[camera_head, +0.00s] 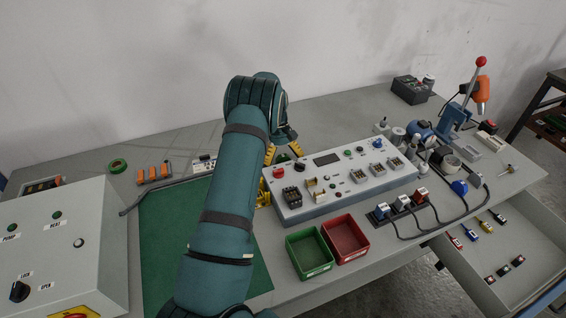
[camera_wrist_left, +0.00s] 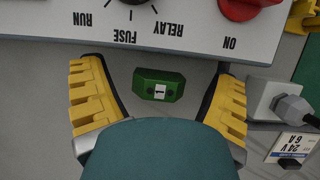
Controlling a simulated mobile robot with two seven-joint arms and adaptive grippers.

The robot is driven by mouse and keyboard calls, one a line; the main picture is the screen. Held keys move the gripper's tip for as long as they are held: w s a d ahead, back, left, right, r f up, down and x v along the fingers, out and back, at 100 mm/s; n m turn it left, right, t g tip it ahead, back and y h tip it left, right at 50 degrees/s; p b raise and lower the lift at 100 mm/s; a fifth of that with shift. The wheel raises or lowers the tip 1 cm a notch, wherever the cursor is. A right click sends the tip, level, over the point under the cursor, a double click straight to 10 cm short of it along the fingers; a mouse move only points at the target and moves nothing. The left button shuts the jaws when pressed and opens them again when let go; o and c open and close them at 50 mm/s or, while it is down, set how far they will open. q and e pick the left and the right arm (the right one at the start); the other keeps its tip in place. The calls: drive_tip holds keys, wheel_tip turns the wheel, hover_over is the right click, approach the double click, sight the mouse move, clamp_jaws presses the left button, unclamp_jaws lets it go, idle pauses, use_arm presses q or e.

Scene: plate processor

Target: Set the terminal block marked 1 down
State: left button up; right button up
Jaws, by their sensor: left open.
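The terminal block marked 1 (camera_wrist_left: 158,85) is a small green block with a white label. In the left wrist view it sits on the grey surface beside the panel box, between my left gripper's fingers. My left gripper (camera_wrist_left: 158,100) has its yellow fingers spread wide on either side of the block, with visible gaps. In the head view my left gripper (camera_head: 283,151) is behind the panel box's back left corner, and a bit of green block (camera_head: 282,158) shows between the fingers. My right gripper is not in view.
The panel box (camera_head: 335,205) with switches and knobs stands close to my left gripper. A green bin (camera_head: 309,268) and a red bin (camera_head: 345,255) stand in front of it. A green mat (camera_head: 160,250) lies left. An open drawer (camera_head: 518,230) is at right.

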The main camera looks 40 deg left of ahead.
sight(284, 157)
use_arm(q)
drive_tip(key=shift+s+d+f, duration=0.1)
drive_tip(key=shift+d+f, duration=0.05)
drive_tip(key=shift+f, duration=0.2)
drive_tip(key=c, duration=1.1)
drive_tip(key=shift+c, duration=0.2)
wheel_tip(284, 157, up, 10)
drive_tip(key=shift+r+p, duration=0.1)
drive_tip(key=shift+p, duration=0.8)
